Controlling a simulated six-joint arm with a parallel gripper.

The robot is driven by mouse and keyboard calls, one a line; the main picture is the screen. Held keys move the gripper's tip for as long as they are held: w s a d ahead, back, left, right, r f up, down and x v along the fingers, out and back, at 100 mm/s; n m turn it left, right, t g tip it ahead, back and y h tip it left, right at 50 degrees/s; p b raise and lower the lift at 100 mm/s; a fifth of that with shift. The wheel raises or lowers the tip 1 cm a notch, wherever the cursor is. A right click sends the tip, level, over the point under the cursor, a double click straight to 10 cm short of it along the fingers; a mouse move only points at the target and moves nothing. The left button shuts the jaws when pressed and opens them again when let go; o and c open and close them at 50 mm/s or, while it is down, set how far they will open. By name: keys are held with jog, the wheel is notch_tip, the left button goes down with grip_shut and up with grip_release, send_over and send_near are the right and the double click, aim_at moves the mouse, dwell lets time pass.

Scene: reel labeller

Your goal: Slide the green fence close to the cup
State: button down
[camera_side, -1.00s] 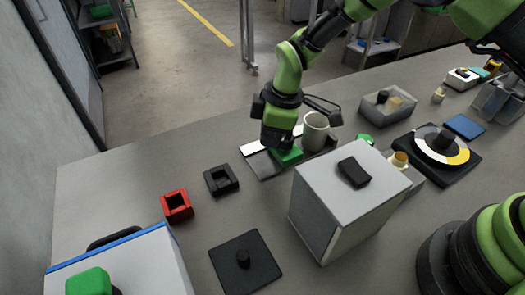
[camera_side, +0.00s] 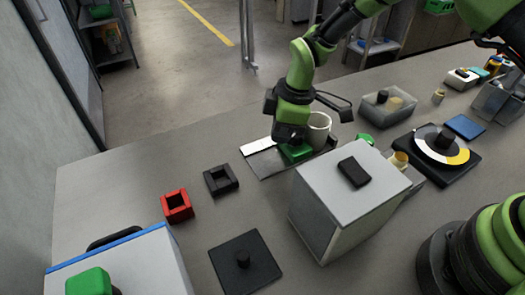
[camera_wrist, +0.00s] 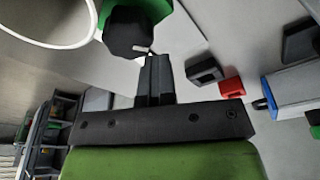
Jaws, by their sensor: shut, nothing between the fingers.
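The green fence (camera_side: 297,153) sits low on the grey plate (camera_side: 268,166), just left of the pale cup (camera_side: 320,133), which stands upright. Any gap between fence and cup is too small to tell from the side. My gripper (camera_side: 291,137) is shut and empty, pointing down right at the fence, and its tips are partly hidden. In the wrist view, the shut fingers (camera_wrist: 152,65) are beside a black knob (camera_wrist: 128,32) on the green fence (camera_wrist: 154,10). The cup's rim (camera_wrist: 60,47) shows at the upper left there.
A large grey box (camera_side: 335,205) with a black handle stands close in front of the plate. A black square frame (camera_side: 221,188) and a red one (camera_side: 177,214) lie to the left.

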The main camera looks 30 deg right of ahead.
jog(key=shift+a, duration=0.65)
jog(key=a+v, duration=0.1)
jog(key=v, duration=0.6)
jog(key=shift+w+r, duration=0.35)
jog(key=shift+r, duration=0.2)
jog(key=shift+a, duration=0.1)
